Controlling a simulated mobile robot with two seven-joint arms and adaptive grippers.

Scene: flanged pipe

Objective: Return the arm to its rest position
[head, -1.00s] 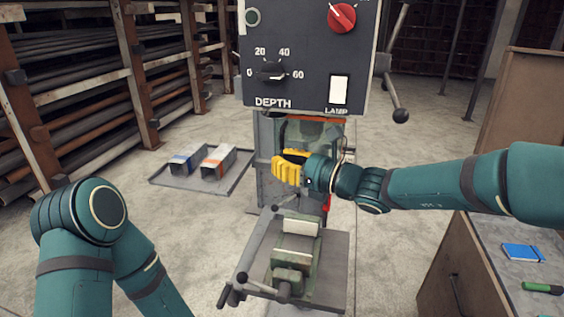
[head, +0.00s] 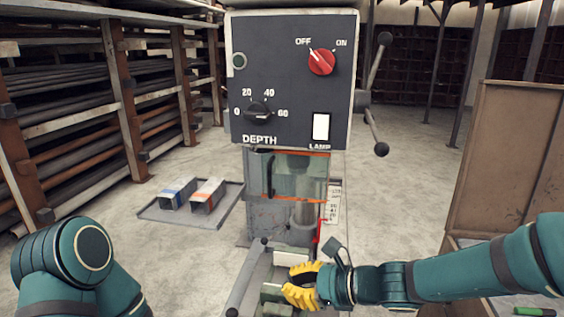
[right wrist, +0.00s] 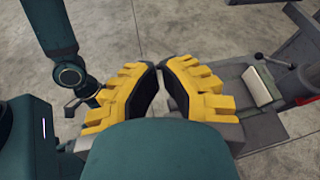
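My right gripper (head: 292,284) has yellow ribbed fingers and sits low in the head view, in front of the drill press and over the image of its vise (head: 290,258). In the right wrist view, its two fingers (right wrist: 159,70) curve toward each other with a narrow gap at the tips and nothing between them. My right arm (head: 450,275) reaches in from the right edge. My left arm (head: 65,255) shows at the lower left, bent; its gripper is out of view.
The drill press front panel (head: 290,90) stands ahead, its red switch (head: 321,62) at OFF. A lever with ball ends (head: 380,149) sticks out on its right. A tray (head: 225,209) with two square tubes lies left. A brown cabinet (head: 505,150) stands right; pipe racks (head: 125,110) line the left.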

